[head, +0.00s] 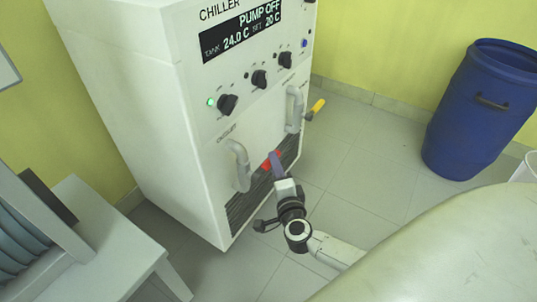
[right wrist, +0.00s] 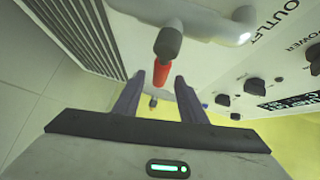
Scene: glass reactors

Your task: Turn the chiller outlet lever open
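The white chiller (head: 150,90) stands at the left in the head view. Its outlet lever (head: 265,166) has a red handle beside the lower left grey pipe. In the right wrist view the red handle (right wrist: 161,74) hangs from a grey valve stem, under the OUTLET label. My right gripper (head: 275,160) is at the lever. Its two purple-grey fingers (right wrist: 158,84) are spread apart, one on each side of the red handle's end, with a gap visible on both sides. My left gripper is not in view.
A second pipe with a yellow-handled lever (head: 317,106) is to the right on the chiller front. A pale table (head: 80,245) stands at lower left. A blue barrel (head: 480,110) stands at right. The tiled floor between is clear.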

